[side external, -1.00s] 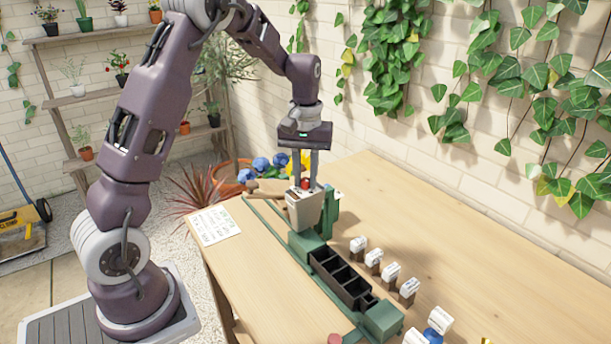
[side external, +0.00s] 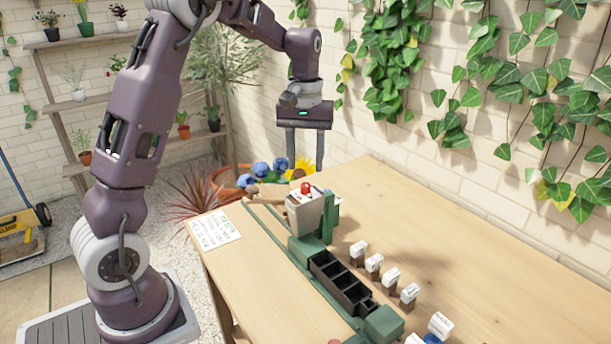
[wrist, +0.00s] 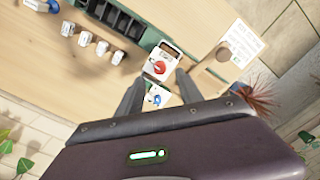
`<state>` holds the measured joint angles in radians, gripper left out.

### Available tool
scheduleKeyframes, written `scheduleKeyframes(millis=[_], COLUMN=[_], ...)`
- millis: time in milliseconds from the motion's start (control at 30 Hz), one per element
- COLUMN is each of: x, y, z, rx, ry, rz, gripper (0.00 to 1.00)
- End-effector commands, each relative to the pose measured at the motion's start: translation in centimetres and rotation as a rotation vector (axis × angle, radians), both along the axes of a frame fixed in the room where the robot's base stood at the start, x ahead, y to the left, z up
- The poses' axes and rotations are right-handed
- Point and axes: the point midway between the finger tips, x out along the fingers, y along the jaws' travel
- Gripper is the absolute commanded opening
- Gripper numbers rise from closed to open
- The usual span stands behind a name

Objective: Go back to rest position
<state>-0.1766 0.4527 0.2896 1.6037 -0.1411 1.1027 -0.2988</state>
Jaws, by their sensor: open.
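My gripper (side external: 305,160) is open and empty, raised above the far end of the wooden table. Its two fingers point down, apart from each other and clear of everything below. A light grey box with a red knob (side external: 305,210) stands upright below it, at the far end of the green rail. In the wrist view the box (wrist: 160,66) shows just beyond the spread fingers (wrist: 153,85), with its red knob on top. Nothing is between the fingers.
A black compartment tray (side external: 342,281) sits between green blocks on the rail. Several white-topped labels (side external: 374,263) stand right of it. A printed sheet (side external: 214,229) lies at the table's left edge. The table's right side is clear. Ivy (side external: 385,60) hangs on the wall behind.

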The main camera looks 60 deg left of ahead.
Motion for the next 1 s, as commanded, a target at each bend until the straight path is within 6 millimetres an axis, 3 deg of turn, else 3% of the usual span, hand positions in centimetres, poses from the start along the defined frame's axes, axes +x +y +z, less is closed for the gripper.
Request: scheduleKeyframes(millis=[100,400,500,567,633,733,800,900,1000], x=[0.0,-0.1,-1.2,-3.1,-6.5,-12.3,-16.4,-20.9,-23.5], y=[0.0,-0.1,-1.5,-3.5,-6.4,-10.3,-12.4,-14.2,-14.8], z=[1.3,1.6,3.3,5.3,7.7,9.7,9.9,8.9,7.6], rx=[0.0,-0.001,-0.006,-0.008,-0.004,0.028,0.066,0.127,0.175], ry=[0.0,-0.001,-0.038,-0.086,-0.157,-0.264,-0.33,-0.404,-0.445], rz=[0.0,-0.002,-0.044,-0.111,-0.22,-0.401,-0.524,-0.664,-0.749], gripper=[0.43,0.43,0.43,0.43,0.43,0.43,0.43,0.43,0.43])
